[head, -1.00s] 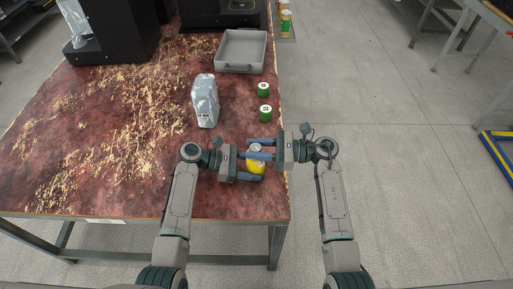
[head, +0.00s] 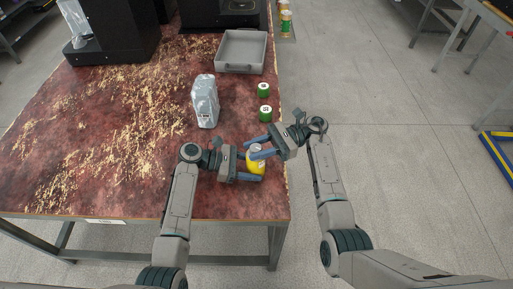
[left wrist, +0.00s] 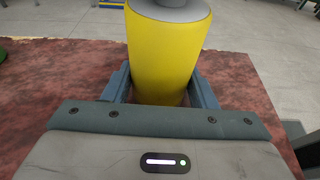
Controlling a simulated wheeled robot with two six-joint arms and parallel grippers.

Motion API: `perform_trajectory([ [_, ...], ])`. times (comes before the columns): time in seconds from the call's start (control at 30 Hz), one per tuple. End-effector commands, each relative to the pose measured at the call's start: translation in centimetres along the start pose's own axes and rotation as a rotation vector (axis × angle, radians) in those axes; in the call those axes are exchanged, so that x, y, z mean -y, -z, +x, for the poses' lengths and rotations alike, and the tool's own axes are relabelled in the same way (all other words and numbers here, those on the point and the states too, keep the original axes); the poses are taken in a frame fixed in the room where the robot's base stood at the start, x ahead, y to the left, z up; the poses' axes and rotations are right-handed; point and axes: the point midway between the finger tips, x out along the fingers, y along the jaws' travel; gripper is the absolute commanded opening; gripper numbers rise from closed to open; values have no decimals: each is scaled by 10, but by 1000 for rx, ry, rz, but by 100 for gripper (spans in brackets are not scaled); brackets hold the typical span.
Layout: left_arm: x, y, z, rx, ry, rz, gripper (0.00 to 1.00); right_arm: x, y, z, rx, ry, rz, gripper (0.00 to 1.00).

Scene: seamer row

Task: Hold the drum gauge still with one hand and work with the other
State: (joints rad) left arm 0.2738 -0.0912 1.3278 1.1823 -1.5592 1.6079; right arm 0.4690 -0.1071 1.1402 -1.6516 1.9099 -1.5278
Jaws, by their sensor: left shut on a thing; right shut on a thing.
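The drum gauge (head: 257,168) is a yellow cylinder with a grey top, upright near the table's right edge. My left gripper (head: 258,165) is shut on its yellow body from the left. In the left wrist view the yellow body (left wrist: 165,60) stands between the two blue fingers, with the grey cap (left wrist: 175,10) above. My right gripper (head: 254,148) is above the left one, coming from the upper right, and is shut on the gauge's top. Its fingers cover much of that top, so the exact contact is hidden.
Two green cans (head: 264,90) (head: 265,113) stand behind the gauge. A silver pouch (head: 205,100) stands left of them. A grey tray (head: 242,50) lies farther back, before dark machines. The mottled red table (head: 110,150) is clear at left; its right edge is close.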

Motion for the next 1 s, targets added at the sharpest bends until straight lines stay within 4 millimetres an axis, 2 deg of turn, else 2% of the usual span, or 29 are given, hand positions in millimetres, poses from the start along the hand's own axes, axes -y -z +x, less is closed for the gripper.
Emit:
perform_trajectory([
  [0.27, 0, 0, 0, 1, 1, 1, 39, 0, 1, 0, -1, 1, 2, 9],
  [0.3, 0, 0, 0, 1, 1, 1, 39, 0, 1, 0, -1, 1, 2, 38],
  [0.4, 0, 0, 0, 1, 1, 1, 39, 0, 1, 0, -1, 1, 1, 54],
  [0.67, 0, 0, 0, 0, 0, 0, 39, 0, 0, -1, -1, 1, 1, 54],
  [0.77, 0, 0, 0, 0, 0, 0, 39, 0, 0, -7, -2, 1, 1, 54],
  [0.87, 0, 0, 0, 0, 0, 0, 39, 0, 1, -20, -4, 1, 2, 54],
  [1.0, 0, 0, 0, 0, 0, 0, 39, 0, 1, -51, -5, 2, 2, 54],
])
